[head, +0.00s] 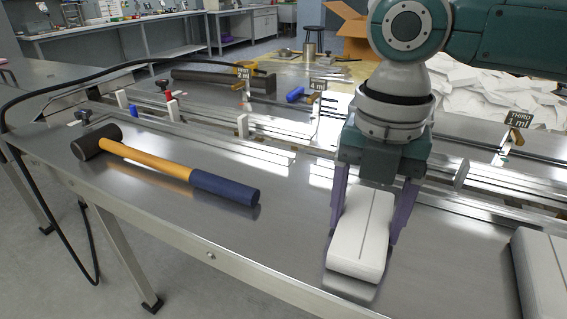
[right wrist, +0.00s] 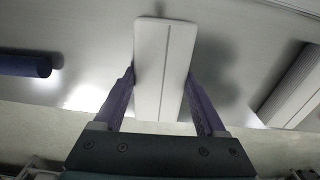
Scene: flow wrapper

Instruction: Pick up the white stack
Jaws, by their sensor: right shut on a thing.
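The white stack (head: 361,236) is a long pale block with a dark line along its top. It is at the front of the steel table, and I cannot tell whether it touches the surface. My right gripper (head: 372,225) comes down from above with its purple fingers on either side of the stack, shut on it. In the right wrist view the stack (right wrist: 164,75) lies between the two fingers (right wrist: 163,95). My left gripper is not in view.
A mallet (head: 165,167) with a wooden and blue handle lies to the left on the table (head: 200,225). Another white stack (head: 540,262) is at the right edge. Metal rails (head: 260,150) run behind. A heap of white packets (head: 480,95) lies at the back right.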

